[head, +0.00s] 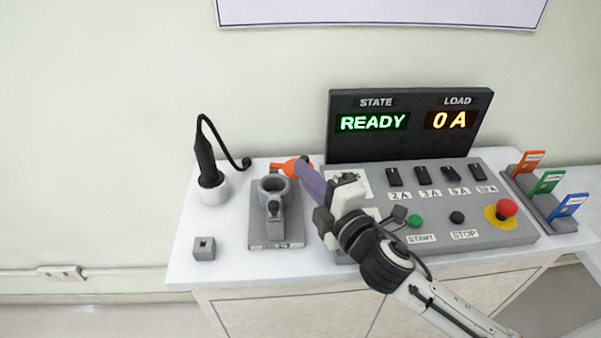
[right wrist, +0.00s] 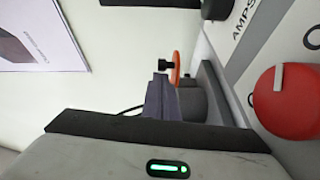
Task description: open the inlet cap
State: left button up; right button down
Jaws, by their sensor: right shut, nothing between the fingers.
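The grey inlet (head: 268,198) stands on a flat base plate, with its round mouth visible from above. The orange cap (head: 290,166) is at the back right of the mouth, off the opening. In the right wrist view the cap (right wrist: 177,70) shows nearly edge-on as an upright disc with a black knob, beyond the fingers. My right gripper (head: 303,170) is shut and empty, its purple fingers close beside the cap; I cannot tell whether they touch. The fingers (right wrist: 160,95) also show in the right wrist view. My left gripper is not in view.
A black plug (head: 205,160) with a cable stands in a white holder at left. A small grey block (head: 204,248) sits in front of it. The control panel (head: 510,228) and the READY display (head: 410,145) are at right. Coloured cards (head: 548,182) stand at far right.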

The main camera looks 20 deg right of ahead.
jog(key=shift+w+d+r, duration=0.1)
jog(key=shift+w+d, duration=0.4)
jog(key=shift+d, duration=0.25)
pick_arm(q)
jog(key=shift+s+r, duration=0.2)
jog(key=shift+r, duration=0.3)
pick_arm(e)
jog(key=shift+a, duration=0.1)
jog(key=shift+s+a, duration=0.2)
jog(key=s, duration=0.1)
jog(key=s+a, duration=0.1)
jog(key=s, duration=0.1)
jog(key=shift+s+a+p, duration=0.35)
jog(key=shift+p, duration=0.05)
jog(key=s+d, duration=0.1)
jog(key=s, duration=0.1)
jog(key=s+d+b, duration=0.1)
jog(key=s, duration=0.1)
jog(key=s+d, duration=0.2)
jog(key=shift+s+r, duration=0.25)
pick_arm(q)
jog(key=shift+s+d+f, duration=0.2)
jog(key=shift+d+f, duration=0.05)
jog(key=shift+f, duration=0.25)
pick_arm(e)
jog(key=shift+s+d+r, duration=0.1)
jog(key=shift+s+d, duration=0.2)
jog(key=shift+s, duration=0.1)
